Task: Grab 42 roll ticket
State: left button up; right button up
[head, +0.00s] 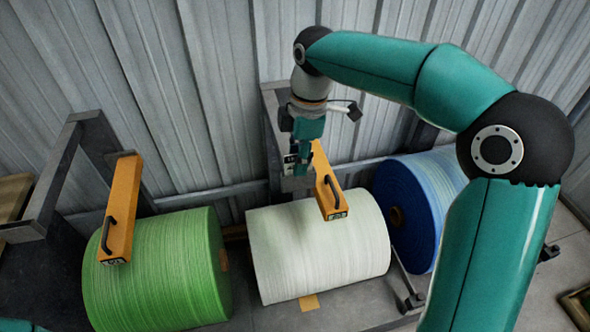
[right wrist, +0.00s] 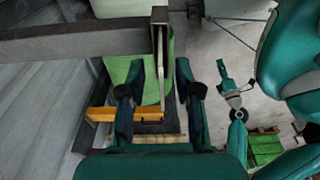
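My right gripper (head: 300,160) hangs fingers down behind the white roll, in front of the grey metal wall. In the right wrist view its two fingers (right wrist: 161,90) are apart. A thin, pale, upright piece (right wrist: 160,60), seen nearly edge-on, stands between or just beyond them; it may be the ticket. A small light tag (head: 291,158) with dark marks shows beside the fingers in the head view; I cannot read its number. Contact with the fingers is not visible. A small teal gripper-like part (right wrist: 231,90), perhaps my left gripper, shows in the right wrist view, too small to judge.
A green roll (head: 165,275), a white roll (head: 320,250) and a blue roll (head: 420,195) lie in a row. Orange bars with black handles rest on the green roll (head: 123,205) and white roll (head: 325,180). A dark grey beam (right wrist: 80,40) passes close to the right fingers.

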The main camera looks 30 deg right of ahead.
grip_shut()
jog(key=shift+r, duration=0.1)
